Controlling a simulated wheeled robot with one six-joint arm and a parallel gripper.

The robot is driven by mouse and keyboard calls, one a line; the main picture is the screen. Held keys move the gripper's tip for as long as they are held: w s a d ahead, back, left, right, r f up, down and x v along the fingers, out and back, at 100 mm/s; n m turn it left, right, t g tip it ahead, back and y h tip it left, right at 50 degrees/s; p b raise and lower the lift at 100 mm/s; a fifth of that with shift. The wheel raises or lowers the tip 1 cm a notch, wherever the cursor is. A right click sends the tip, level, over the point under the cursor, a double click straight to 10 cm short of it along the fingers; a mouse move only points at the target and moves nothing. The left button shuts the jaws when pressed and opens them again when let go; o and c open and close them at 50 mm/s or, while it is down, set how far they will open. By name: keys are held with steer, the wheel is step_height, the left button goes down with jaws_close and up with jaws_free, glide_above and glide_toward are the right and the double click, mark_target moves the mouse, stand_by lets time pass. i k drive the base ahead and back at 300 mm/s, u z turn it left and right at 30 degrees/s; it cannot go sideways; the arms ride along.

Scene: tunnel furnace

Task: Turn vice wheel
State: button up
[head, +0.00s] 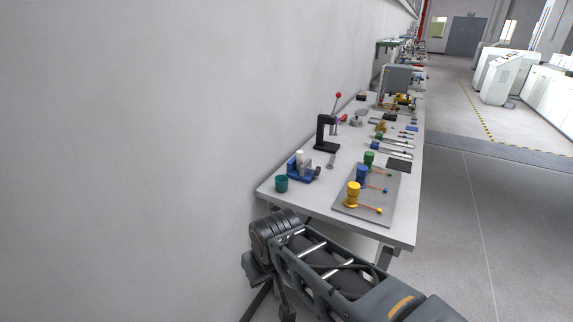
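The small blue vice (302,169) stands on the near left part of the grey workbench (310,204), by the wall. A pale cylindrical part stands upright at it. Its wheel is too small to make out for certain. My dark arm is in the foreground, below the bench's near edge and apart from the vice. My gripper's fingers cannot be made out.
A teal cup (281,184) stands beside the vice. A black press (326,132) with a red-knobbed lever stands behind it. A grey board (353,208) holds yellow, blue and green pots. The wall (130,150) bounds the left; open floor (480,210) lies right.

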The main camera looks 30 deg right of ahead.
mark_target(318, 171)
steer(key=z, duration=0.35)
steer(key=i, duration=0.85)
steer(key=z, duration=0.65)
